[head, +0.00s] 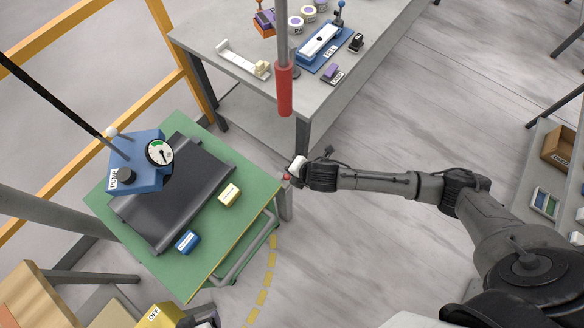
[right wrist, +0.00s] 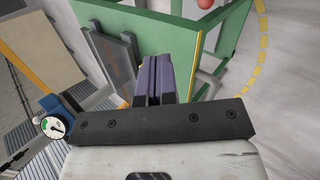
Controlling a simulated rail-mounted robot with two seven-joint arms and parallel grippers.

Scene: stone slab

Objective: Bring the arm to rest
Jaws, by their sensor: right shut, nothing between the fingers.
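My right arm reaches in from the right in the head view. Its gripper (head: 291,175) is beside the right corner of the green table (head: 190,288), above the floor gap between the two tables. In the right wrist view the dark purple fingers (right wrist: 154,80) are together with nothing between them, and the green table lies beyond them. My left gripper is not in view.
A grey workbench (head: 325,100) with several items stands behind; a red cylinder (head: 285,92) is close by.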

